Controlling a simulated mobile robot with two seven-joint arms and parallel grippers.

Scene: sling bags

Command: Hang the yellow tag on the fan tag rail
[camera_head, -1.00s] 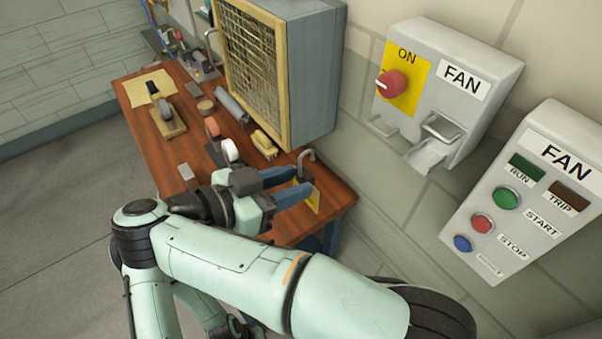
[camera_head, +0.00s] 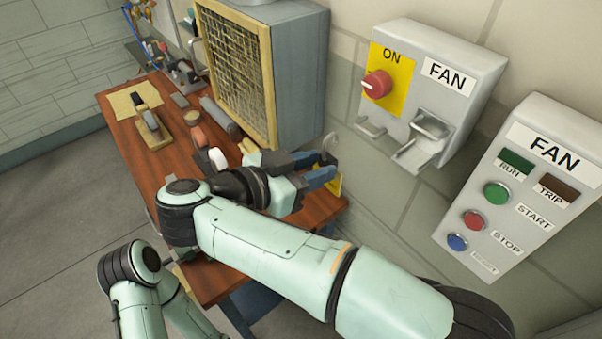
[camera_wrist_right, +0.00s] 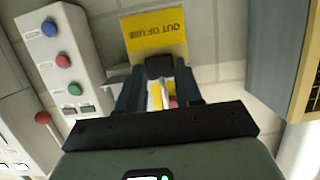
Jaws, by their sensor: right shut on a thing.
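My right gripper (camera_head: 327,171) is shut on the yellow tag (camera_head: 335,184) and holds it past the table's right edge, in front of the wall. In the right wrist view the yellow tag (camera_wrist_right: 156,32) reads OUT OF USE and sits beyond the fingertips (camera_wrist_right: 160,66). A grey metal hook (camera_head: 329,147) stands up from the tag. The fan switch box (camera_head: 425,85) has a red knob on a yellow ON plate. Small metal brackets (camera_head: 371,127) project below it, up and right of the tag and apart from it. I cannot tell which one is the tag rail. My left gripper is not in view.
A large grey box with a yellow mesh front (camera_head: 240,75) stands at the table's back edge, close to my right gripper. The wooden table (camera_head: 172,167) carries several tools. A FAN button panel (camera_head: 520,185) is on the wall at right.

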